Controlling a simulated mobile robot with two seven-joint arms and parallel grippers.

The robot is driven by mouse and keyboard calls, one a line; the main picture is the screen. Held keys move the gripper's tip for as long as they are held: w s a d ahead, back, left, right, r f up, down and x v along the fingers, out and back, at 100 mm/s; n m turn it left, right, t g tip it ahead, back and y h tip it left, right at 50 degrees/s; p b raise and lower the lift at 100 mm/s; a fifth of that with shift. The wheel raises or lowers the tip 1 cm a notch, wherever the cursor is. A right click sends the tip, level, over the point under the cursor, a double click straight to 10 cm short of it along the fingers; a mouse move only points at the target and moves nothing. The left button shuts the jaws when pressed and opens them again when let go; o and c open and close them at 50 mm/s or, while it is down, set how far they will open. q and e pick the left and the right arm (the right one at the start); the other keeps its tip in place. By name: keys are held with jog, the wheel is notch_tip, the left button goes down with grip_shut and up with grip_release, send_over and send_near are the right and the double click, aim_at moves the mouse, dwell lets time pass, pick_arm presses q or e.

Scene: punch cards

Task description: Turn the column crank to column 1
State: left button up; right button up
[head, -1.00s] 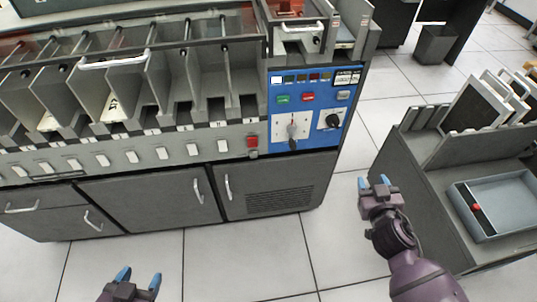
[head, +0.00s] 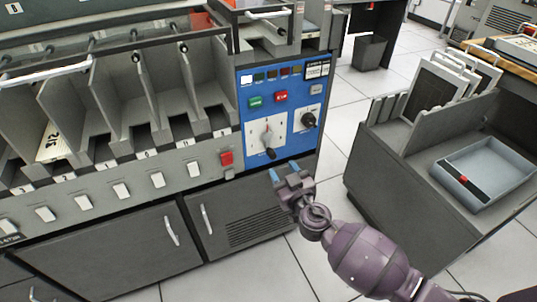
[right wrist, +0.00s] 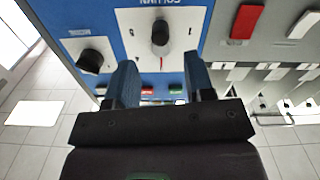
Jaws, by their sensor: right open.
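The column crank (head: 267,138) sits on a white plate on the blue control panel (head: 285,77). Its dark handle end points down in the head view. In the right wrist view the crank (right wrist: 160,36) shows upside down under the word COLUMN, ahead of the fingers. My right gripper (head: 284,171) is open and empty, just below and in front of the panel, apart from the crank. In the right wrist view its two blue fingers (right wrist: 161,72) stand either side of the crank's line. My left gripper is out of view.
A smaller black knob (head: 308,119) is right of the crank. Green (head: 255,102) and red (head: 281,97) buttons sit above it. A red switch (head: 226,158) is to the left. A grey cart with a blue-grey tray (head: 500,165) stands right, with floor between.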

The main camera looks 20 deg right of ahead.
aim_at(274, 158)
jog(key=w, duration=0.7)
jog(key=shift+w+a, duration=0.1)
jog(key=shift+w, duration=0.4)
grip_shut()
jog(key=shift+f, duration=0.1)
